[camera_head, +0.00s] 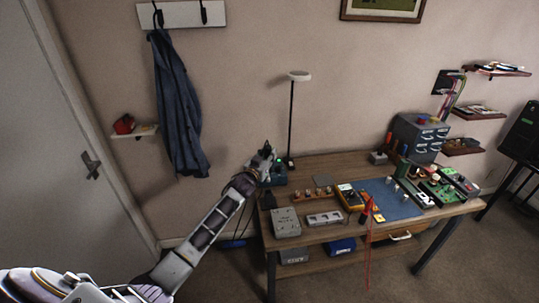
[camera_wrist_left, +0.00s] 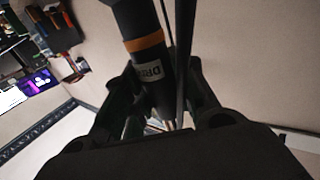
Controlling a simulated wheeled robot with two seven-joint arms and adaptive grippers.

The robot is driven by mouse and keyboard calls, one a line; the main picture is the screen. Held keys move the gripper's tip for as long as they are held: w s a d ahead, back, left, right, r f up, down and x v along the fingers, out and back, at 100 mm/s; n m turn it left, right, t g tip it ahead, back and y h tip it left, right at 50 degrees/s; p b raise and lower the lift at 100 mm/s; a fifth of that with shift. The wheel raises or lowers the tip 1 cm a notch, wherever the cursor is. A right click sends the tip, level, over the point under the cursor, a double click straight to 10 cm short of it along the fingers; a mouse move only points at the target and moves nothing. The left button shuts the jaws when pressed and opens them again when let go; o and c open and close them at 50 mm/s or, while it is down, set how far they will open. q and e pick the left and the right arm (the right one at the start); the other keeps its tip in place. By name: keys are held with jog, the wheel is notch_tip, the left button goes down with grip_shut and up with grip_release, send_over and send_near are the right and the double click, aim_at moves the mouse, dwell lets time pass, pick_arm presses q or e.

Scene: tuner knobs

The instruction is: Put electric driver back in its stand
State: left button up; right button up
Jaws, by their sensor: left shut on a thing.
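The electric driver (camera_wrist_left: 150,62) is dark with an orange band and a white label reading "DRI…" in the left wrist view. My left gripper (camera_wrist_left: 155,112) is shut on it, with the fingers on both sides of its lower part. In the head view the left gripper (camera_head: 266,152) is over the back left corner of the workbench, beside the lamp pole; the driver is too small to make out there. A dark teal block (camera_head: 279,175) sits just under the gripper; I cannot tell for sure whether it is the stand. My right gripper is not in view.
The wooden workbench (camera_head: 330,232) holds a grey box (camera_head: 286,222), a yellow meter (camera_head: 349,196), a blue mat (camera_head: 390,198) and a drawer cabinet (camera_head: 418,137). A thin lamp (camera_head: 291,120) rises close to the gripper. A coat (camera_head: 177,110) hangs at left.

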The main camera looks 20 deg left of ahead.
aim_at(268, 178)
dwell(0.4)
pick_arm(q)
jog(key=shift+f+b, duration=1.95)
jog(key=shift+f, duration=0.25)
jog(key=shift+f, duration=0.2)
jog(key=shift+f+b, duration=2.6)
jog(key=shift+f, duration=1.25)
